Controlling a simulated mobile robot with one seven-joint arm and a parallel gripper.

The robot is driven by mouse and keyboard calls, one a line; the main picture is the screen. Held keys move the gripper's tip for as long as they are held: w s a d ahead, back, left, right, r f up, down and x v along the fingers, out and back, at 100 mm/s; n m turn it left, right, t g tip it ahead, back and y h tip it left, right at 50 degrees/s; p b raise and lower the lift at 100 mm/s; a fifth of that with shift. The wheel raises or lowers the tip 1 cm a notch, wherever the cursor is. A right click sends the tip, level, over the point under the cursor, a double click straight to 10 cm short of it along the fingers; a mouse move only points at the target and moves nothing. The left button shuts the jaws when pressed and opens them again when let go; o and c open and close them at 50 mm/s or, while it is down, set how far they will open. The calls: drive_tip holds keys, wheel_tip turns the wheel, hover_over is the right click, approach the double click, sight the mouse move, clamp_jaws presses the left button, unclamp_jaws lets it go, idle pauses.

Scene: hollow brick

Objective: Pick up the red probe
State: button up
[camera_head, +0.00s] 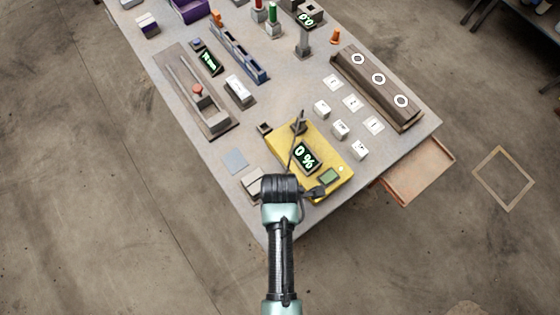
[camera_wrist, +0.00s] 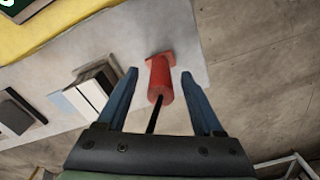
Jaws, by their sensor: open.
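The red probe (camera_wrist: 161,78) shows in the wrist view on the grey tabletop near its edge. It has a wider red end away from me and a thin black rod or cable at its near end. My gripper (camera_wrist: 159,74) is open, with one blue finger on each side of the probe and a visible gap on both sides. I cannot tell how deep the fingers reach along it. In the head view my wrist covers the near table corner, and the probe is hidden there.
A yellow box (camera_head: 281,141) with a "0 %" display lies just beyond my wrist. A grey block (camera_head: 253,180) stands close on the left. White blocks (camera_head: 340,128) stand to the right. An open drawer (camera_head: 420,170) juts out at the right.

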drive_tip(key=shift+f, duration=1.7)
clamp_jaws()
